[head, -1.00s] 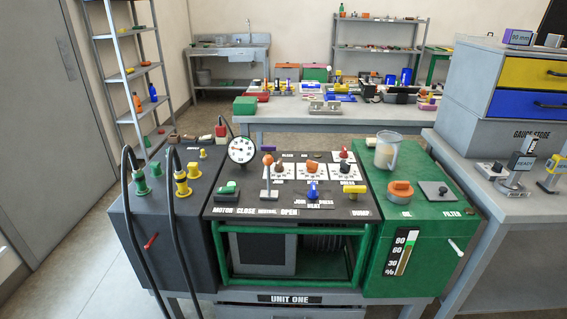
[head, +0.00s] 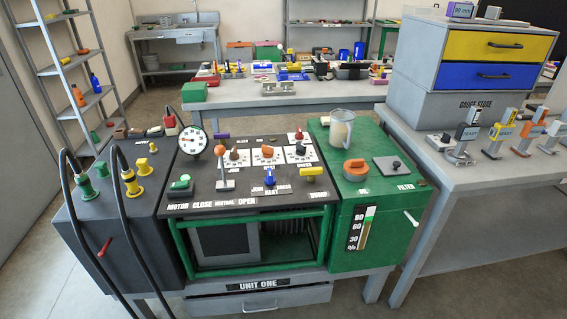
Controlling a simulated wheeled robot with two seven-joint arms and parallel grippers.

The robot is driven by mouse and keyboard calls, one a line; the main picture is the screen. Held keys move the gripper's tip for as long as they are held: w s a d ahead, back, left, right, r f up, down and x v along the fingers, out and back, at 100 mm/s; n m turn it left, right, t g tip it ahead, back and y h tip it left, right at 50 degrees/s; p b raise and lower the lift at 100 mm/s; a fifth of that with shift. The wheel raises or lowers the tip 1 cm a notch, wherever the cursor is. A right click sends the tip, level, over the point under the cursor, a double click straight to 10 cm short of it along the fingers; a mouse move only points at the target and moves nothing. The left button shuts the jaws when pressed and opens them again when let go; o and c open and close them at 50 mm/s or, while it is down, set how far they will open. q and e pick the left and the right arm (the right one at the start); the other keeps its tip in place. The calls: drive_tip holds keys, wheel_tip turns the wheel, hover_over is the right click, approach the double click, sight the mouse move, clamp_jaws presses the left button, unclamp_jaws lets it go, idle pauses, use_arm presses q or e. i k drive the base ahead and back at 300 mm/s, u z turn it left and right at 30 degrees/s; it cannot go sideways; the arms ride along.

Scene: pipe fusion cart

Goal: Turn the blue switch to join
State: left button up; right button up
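The blue switch (head: 269,178) stands on the black sloped control panel (head: 212,196) of the cart, in its lower middle. Neither of my grippers shows in the head view.
A lever with an orange knob (head: 221,154) and a gauge (head: 194,141) stand left of the switch. A yellow handle (head: 313,171) is at its right. A clear jug (head: 341,129) stands on the green tank (head: 376,195). A bench (head: 440,160) stands at right.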

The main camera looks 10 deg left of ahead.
sight(269, 180)
drive_tip(key=i, duration=0.8)
drive_tip(key=u, duration=1.55)
